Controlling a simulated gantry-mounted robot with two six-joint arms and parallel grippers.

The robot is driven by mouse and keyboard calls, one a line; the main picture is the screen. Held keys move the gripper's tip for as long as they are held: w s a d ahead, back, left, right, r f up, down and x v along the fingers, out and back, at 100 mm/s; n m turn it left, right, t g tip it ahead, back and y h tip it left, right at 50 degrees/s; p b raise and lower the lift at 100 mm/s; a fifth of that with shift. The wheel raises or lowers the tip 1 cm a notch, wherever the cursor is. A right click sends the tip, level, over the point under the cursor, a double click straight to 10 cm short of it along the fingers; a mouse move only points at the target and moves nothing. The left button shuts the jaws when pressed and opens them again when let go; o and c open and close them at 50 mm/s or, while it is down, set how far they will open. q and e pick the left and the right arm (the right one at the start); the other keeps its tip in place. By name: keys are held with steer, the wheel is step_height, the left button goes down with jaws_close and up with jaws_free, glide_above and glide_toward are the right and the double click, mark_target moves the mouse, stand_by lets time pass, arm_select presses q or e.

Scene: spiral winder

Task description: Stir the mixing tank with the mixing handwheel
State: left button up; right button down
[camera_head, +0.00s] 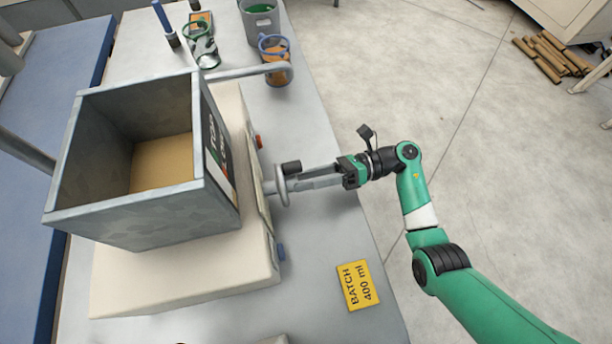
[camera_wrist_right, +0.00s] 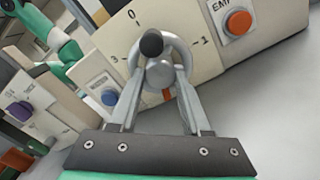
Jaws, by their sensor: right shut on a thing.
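A grey, open-topped square tank (camera_head: 128,212) with a tan surface inside stands on a cream machine housing. A label is on its right wall. A small grey handwheel (camera_head: 281,186) with a dark knob (camera_head: 291,167) sticks out of the housing's right side. My right gripper (camera_head: 306,180) reaches it from the right and is shut on it. In the right wrist view the handwheel (camera_wrist_right: 136,62) shows between the gripper's fingers (camera_wrist_right: 157,88), its dark knob at the top, in front of a dial marked 0, 1 and 3. My left gripper is not in view.
An orange button (camera_wrist_right: 239,22) and a blue button (camera_wrist_right: 109,97) flank the dial. A grey pipe (camera_head: 250,71) leads toward a blue-rimmed jug (camera_head: 274,62) of orange-brown contents. A yellow batch card (camera_head: 358,286) lies near the table's right edge. The table between is clear.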

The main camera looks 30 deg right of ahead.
stand_by(0.3)
steer(key=shift+c, duration=1.8)
jaws_free()
steer(key=v, duration=1.1)
steer(key=shift+s+d, duration=0.1)
steer(key=shift+d, duration=0.2)
